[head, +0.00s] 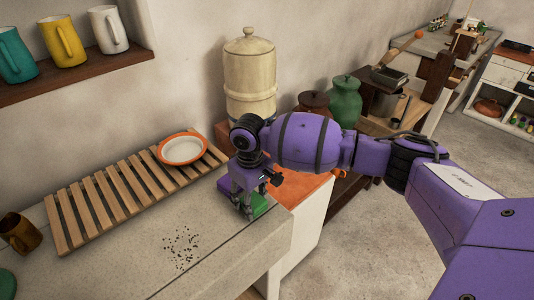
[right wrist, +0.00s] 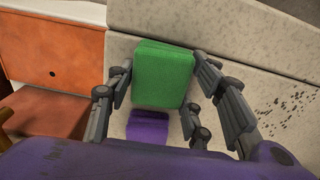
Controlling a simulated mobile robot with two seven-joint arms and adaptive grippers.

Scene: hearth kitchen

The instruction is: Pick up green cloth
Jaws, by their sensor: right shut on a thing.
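The green cloth (right wrist: 165,75) is a thick folded pad. In the right wrist view it sits between the fingers of my right gripper (right wrist: 163,85), which is shut on it. In the head view, my right gripper (head: 250,205) points down at the counter's right end, and only a small part of the green cloth (head: 260,205) shows beside the fingers. I cannot tell whether the cloth still touches the counter. My left gripper is in neither view.
A purple folded piece (right wrist: 148,130) lies close to the green cloth. Dark crumbs (head: 181,247) are scattered on the counter (head: 225,262). A wooden slatted rack (head: 112,199) holds an orange-rimmed dish (head: 183,149). A brown mug (head: 20,234) stands at the left.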

